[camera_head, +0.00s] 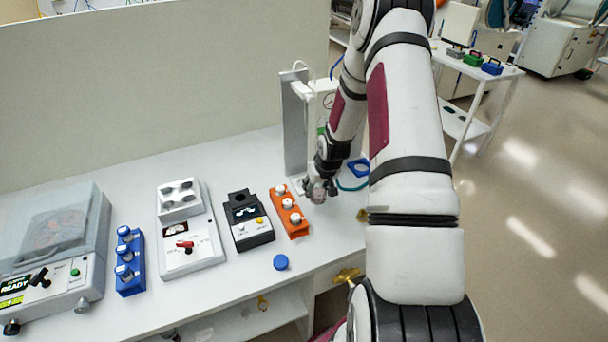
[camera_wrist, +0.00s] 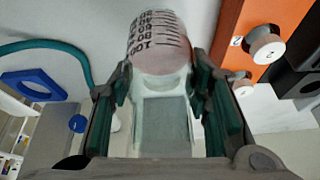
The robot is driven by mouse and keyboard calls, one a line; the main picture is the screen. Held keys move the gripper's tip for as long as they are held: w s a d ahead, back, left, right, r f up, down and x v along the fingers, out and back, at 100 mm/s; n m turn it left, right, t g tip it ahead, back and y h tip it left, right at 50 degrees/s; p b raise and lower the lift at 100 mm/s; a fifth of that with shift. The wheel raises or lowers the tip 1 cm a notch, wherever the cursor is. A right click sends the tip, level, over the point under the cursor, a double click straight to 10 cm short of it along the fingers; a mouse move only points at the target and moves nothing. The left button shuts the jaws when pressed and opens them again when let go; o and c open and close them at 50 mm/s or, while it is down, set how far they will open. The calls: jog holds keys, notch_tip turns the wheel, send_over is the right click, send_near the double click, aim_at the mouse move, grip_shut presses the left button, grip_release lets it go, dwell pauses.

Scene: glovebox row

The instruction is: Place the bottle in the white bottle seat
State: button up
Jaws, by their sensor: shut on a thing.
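My gripper (camera_head: 318,192) is low over the bench, just right of the orange rack. In the wrist view, my gripper (camera_wrist: 162,105) has its dark green-padded fingers shut on the bottle (camera_wrist: 160,45), which is pale and pinkish with black graduation marks. The bottle reaches out past the fingertips. In the head view the bottle is small and mostly hidden by my gripper. I cannot tell whether it touches the bench. I cannot pick out the white bottle seat with certainty; a white stand (camera_head: 294,125) with an upright plate rises behind my gripper, its lower part partly hidden by my arm.
The orange rack (camera_head: 289,211) holds white-capped vials close to my gripper's left; it also shows in the wrist view (camera_wrist: 232,22). A blue ring-shaped holder (camera_head: 358,168) and teal hose lie to the right. A black device (camera_head: 248,220) and a blue cap (camera_head: 281,262) stand leftward.

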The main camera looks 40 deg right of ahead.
jog(key=w+d+b, duration=0.1)
jog(key=w, duration=0.2)
jog(key=w+b, duration=0.2)
jog(key=w+d+b, duration=0.1)
jog(key=w, duration=0.2)
jog(key=shift+w+d+f, duration=0.2)
jog(key=shift+w+d, duration=0.1)
jog(key=shift+w, duration=0.05)
jog(key=shift+w+d+r+b, duration=0.15)
jog(key=shift+w+d+b, duration=0.05)
jog(key=shift+w+b, duration=0.4)
jog(key=b+x, duration=0.1)
jog(key=x, duration=0.2)
jog(key=shift+s+b, duration=0.1)
jog(key=shift+b, duration=0.25)
jog(key=shift+s+f, duration=0.1)
jog(key=shift+f, duration=0.25)
jog(key=shift+f, duration=0.1)
jog(key=o, duration=1.3)
